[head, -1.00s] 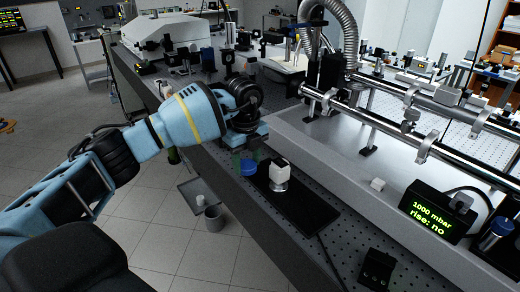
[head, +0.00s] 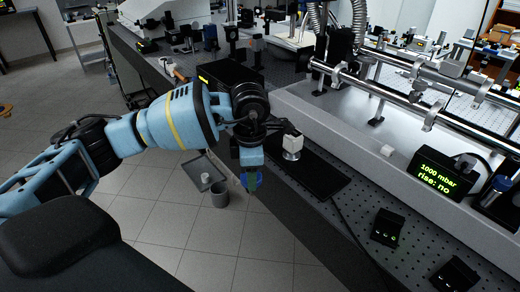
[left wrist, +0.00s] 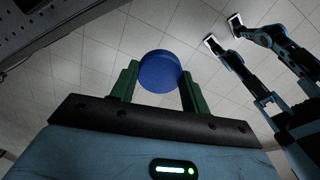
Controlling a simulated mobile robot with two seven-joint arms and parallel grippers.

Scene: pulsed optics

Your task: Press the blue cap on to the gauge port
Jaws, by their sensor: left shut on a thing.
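My left gripper (head: 250,181) is shut on the blue cap (head: 249,184), in front of the bench's near edge in the head view. In the left wrist view the round blue cap (left wrist: 159,71) sits between the green fingers, its flat face showing. A white cube on a round metal foot (head: 292,146) stands on a black mat right of the gripper, apart from the cap. I cannot tell which fitting is the gauge port. My right gripper is not seen for certain.
The black mat (head: 325,180) lies on the perforated bench. A display (head: 443,175) reads 1000 mbar, rise: no. A raised grey plinth (head: 350,142) carries steel tubes (head: 425,95). A grey bin (head: 219,194) stands below the bench. Small black boxes (head: 388,228) are at front right.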

